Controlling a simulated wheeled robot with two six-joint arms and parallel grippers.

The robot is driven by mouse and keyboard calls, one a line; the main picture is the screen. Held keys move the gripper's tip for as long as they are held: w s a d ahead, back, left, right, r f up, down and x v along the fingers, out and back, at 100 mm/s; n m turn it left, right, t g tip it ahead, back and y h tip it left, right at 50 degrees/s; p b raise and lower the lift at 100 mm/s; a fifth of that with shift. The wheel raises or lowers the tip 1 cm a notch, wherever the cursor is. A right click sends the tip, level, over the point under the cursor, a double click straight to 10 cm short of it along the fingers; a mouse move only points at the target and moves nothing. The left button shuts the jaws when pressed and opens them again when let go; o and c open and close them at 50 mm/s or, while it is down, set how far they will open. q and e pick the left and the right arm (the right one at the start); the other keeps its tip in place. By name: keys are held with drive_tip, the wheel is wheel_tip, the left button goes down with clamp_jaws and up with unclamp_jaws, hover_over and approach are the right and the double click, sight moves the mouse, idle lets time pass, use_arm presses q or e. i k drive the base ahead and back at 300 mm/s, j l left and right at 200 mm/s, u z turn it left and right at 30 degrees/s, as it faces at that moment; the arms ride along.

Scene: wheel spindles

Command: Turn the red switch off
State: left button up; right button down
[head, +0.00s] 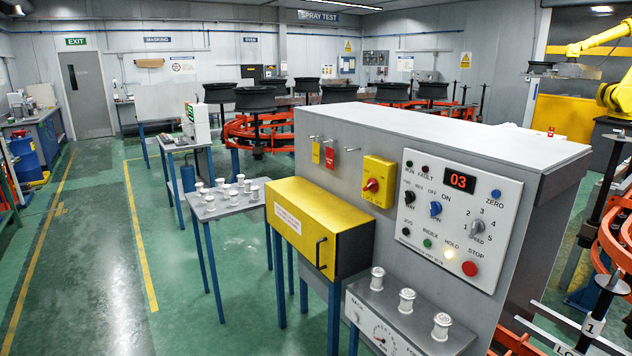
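A red rotary switch (371,185) sits on a yellow square plate (379,181) on the front face of the grey cabinet (325,127). Small lettering is on the plate around the knob, too small to read surely, so I cannot tell the switch's position. To its right is a white control panel (457,215) with a red display reading 03, several knobs, a lit button and a red STOP button (469,268). Neither of my grippers shows in the head view.
A yellow box with a black handle (318,226) juts out left below the switch. A grey lower unit (411,327) with white spools stands in front. Red and yellow tags (330,158) hang left of the switch. Green floor (95,250) is open at left.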

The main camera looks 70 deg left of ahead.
sight(373, 186)
drive_tip(key=j+u, duration=0.1)
drive_tip(key=u, duration=1.95)
